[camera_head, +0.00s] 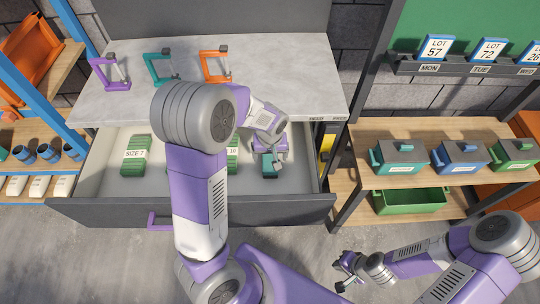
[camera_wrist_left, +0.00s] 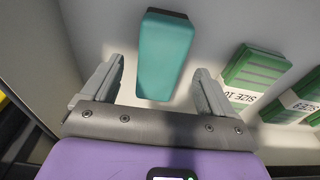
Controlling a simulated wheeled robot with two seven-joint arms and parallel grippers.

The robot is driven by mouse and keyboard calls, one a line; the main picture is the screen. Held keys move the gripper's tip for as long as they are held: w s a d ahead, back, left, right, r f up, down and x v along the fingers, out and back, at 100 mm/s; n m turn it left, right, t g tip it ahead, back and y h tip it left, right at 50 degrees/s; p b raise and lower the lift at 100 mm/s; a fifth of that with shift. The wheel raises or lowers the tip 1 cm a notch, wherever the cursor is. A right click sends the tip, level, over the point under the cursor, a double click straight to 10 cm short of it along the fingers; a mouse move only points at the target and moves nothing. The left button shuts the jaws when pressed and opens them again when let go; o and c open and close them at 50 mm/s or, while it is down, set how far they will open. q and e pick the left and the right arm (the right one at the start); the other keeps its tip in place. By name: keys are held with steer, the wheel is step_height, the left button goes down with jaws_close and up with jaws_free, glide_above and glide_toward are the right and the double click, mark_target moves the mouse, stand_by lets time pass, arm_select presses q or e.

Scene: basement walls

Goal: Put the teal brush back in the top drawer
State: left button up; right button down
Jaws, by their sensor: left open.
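The teal brush (camera_head: 268,164) lies inside the open top drawer (camera_head: 200,213), near the drawer's right side. In the left wrist view, the teal brush (camera_wrist_left: 163,55) shows as a plain teal block just beyond and between my fingertips. My left gripper (camera_head: 268,152) reaches down into the drawer over the brush. Its two fingers (camera_wrist_left: 152,85) are apart and a gap shows on both sides of the brush.
Green packs with white size labels (camera_head: 136,155) lie in the drawer, left of the brush; my left arm hides part of them. Purple, teal and orange clamps (camera_head: 160,69) stand on the grey worktop (camera_head: 290,75). A shelf with lidded boxes (camera_head: 400,155) stands at right.

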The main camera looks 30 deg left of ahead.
mark_target(270, 162)
arm_select(q)
step_height(270, 162, up, 9)
steer(key=s+p, duration=0.1)
steer(key=p, duration=0.2)
steer(key=shift+d, duration=0.3)
